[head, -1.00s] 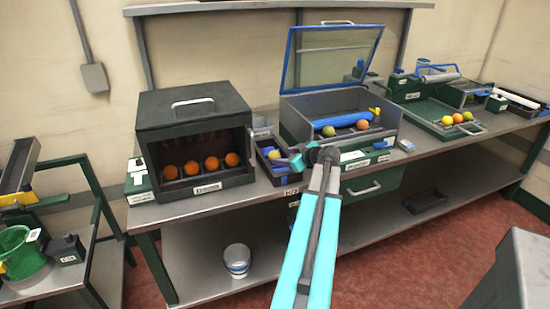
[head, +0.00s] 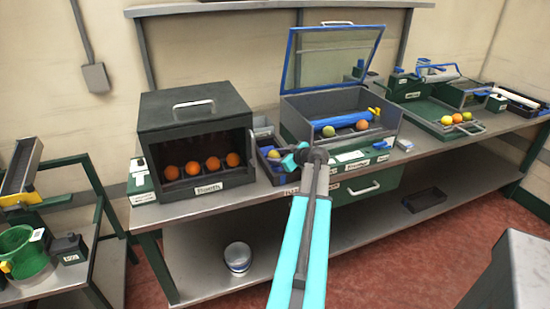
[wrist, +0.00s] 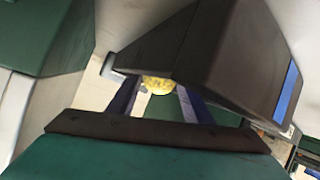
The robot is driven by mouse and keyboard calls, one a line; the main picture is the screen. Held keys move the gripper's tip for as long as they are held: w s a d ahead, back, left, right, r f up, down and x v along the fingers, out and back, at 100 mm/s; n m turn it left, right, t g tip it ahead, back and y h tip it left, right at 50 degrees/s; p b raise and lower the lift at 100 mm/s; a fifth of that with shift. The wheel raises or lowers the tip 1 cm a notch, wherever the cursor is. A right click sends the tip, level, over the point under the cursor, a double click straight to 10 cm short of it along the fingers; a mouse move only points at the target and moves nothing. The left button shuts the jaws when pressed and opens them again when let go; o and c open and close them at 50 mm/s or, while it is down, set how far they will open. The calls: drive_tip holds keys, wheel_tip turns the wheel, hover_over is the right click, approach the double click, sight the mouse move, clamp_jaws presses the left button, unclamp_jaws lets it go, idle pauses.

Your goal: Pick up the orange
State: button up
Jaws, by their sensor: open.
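Several oranges (head: 193,168) sit in a row inside the dark open-fronted booth (head: 195,128). Another orange-coloured fruit (head: 361,125) lies in the grey lidded bin (head: 300,119), with a yellow-green fruit (head: 328,131) to its left. A yellow fruit (head: 273,154) lies in a small blue-edged tray (head: 268,142) between booth and bin. My gripper (head: 290,161) is open, small in the head view, just in front of this tray and right of the booth. A yellow fruit (wrist: 158,86) also shows in the wrist view, partly hidden by a dark shape. Nothing is visibly held.
The bin's clear lid (head: 333,57) stands raised. A green tray (head: 432,117) with several fruits is farther right on the bench. A shelf (head: 275,10) runs above. A green basket (head: 25,250) stands on the left rack, and a white bucket (head: 238,257) sits below the bench.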

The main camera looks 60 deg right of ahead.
drive_tip(key=shift+f, duration=0.1)
drive_tip(key=shift+c, duration=0.5)
drive_tip(key=c, duration=0.9)
drive_tip(key=shift+r+b, duration=0.5)
drive_tip(key=shift+r, duration=0.95)
drive_tip(key=s+a+b, duration=0.1)
drive_tip(key=s+a, duration=0.1)
drive_tip(key=s, duration=0.3)
drive_tip(key=s+a+r+b, duration=0.1)
drive_tip(key=s, duration=0.4)
drive_tip(key=s+a+r+b, duration=0.1)
drive_tip(key=s+a, duration=0.1)
drive_tip(key=s, duration=0.3)
drive_tip(key=shift+a+r, duration=0.1)
drive_tip(key=shift+a, duration=0.2)
